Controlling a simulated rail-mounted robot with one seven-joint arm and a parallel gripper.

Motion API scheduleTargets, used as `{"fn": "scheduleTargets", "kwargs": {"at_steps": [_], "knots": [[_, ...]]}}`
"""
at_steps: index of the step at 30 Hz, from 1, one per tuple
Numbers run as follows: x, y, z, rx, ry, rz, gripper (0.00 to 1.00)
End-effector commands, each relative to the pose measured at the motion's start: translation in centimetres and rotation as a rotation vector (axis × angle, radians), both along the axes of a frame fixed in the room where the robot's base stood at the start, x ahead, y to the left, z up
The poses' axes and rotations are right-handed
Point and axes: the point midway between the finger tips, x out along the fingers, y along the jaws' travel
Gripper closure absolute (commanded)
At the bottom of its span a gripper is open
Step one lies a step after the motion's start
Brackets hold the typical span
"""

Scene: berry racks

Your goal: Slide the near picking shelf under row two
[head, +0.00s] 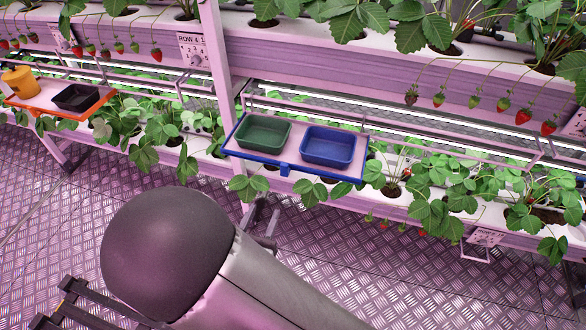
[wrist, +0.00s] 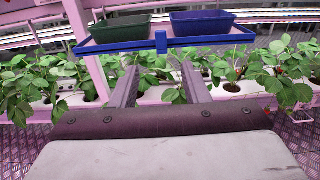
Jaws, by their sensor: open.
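The near picking shelf (head: 273,166) is a pale board with a blue rim, hanging on a rail at the front of the rack. A green tray (head: 263,133) and a blue tray (head: 327,147) stand on it side by side. A small blue tab (head: 285,170) sticks out from its front edge; it also shows in the wrist view (wrist: 161,43). In the wrist view my gripper (wrist: 160,72) is open and empty. Its two fingers point toward the shelf's front edge, with the tab centred between them and a little beyond the tips. I see no contact.
A second shelf with an orange rim (head: 62,113) hangs at the far left, holding an orange jug (head: 21,81) and a black tray (head: 77,97). A white post (head: 217,75) rises beside the blue-rimmed shelf. Strawberry plants (head: 440,195) crowd below. A row sign (head: 193,48) is on the upper gutter.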

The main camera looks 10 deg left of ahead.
Motion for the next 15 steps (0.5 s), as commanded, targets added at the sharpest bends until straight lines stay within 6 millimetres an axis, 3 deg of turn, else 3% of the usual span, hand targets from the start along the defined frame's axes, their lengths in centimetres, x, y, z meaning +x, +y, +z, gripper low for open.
{"fn": "scheduleTargets", "kwargs": {"at_steps": [15], "knots": [[10.9,-1.0,0.1,0.000,-0.001,-0.009,0.58]]}}
